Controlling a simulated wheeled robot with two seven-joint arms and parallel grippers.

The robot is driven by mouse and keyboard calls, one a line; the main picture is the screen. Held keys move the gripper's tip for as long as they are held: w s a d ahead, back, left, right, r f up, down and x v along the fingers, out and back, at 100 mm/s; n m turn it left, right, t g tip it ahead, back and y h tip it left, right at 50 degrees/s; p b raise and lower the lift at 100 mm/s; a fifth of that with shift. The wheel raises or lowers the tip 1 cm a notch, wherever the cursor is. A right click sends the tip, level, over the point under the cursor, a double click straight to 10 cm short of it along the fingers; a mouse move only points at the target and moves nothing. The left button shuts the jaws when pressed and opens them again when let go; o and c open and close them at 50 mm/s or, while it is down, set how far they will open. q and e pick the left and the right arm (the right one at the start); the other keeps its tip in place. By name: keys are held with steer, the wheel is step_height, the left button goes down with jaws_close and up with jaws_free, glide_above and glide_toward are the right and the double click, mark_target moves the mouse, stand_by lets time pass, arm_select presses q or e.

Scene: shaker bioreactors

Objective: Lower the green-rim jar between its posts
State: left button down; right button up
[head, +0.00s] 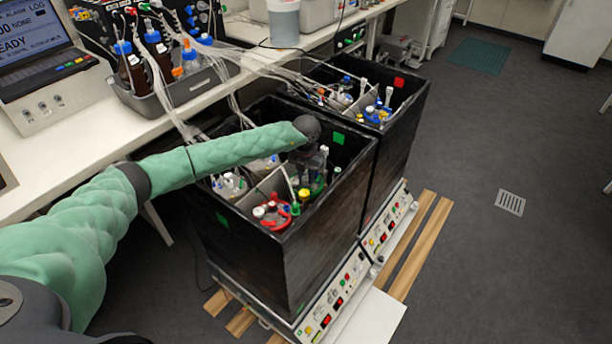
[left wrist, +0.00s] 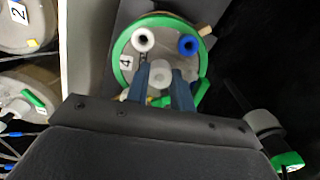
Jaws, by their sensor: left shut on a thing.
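The green-rim jar (left wrist: 122,72) shows from above in the left wrist view, with a green ring, a "4" label, and a white and a blue port on its lid. My left gripper (left wrist: 160,82) is shut on the pale stub in the middle of that lid. In the head view my left gripper (head: 313,160) points down inside the near black box (head: 330,238), and only bits of the jar's green rim (head: 318,184) show beneath it. The posts are not clearly visible, and I cannot tell the jar's height relative to them. My right gripper is not in view.
A red-rim jar (head: 270,222) stands at the box's near corner, with a grey divider beside it. Other lidded jars, one marked "2" (left wrist: 20,30), stand across the divider. Tubes (head: 185,120) run from the bench into the boxes. A second black box (head: 408,120) adjoins behind.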

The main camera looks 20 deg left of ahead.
arm_select(q)
steer(key=c, duration=1.2)
jaws_free()
steer(key=shift+r, duration=0.1)
steer(key=shift+o, duration=0.4)
step_height(320, 180, up, 8)
steer(key=b, duration=0.2)
steer(key=shift+f, duration=0.2)
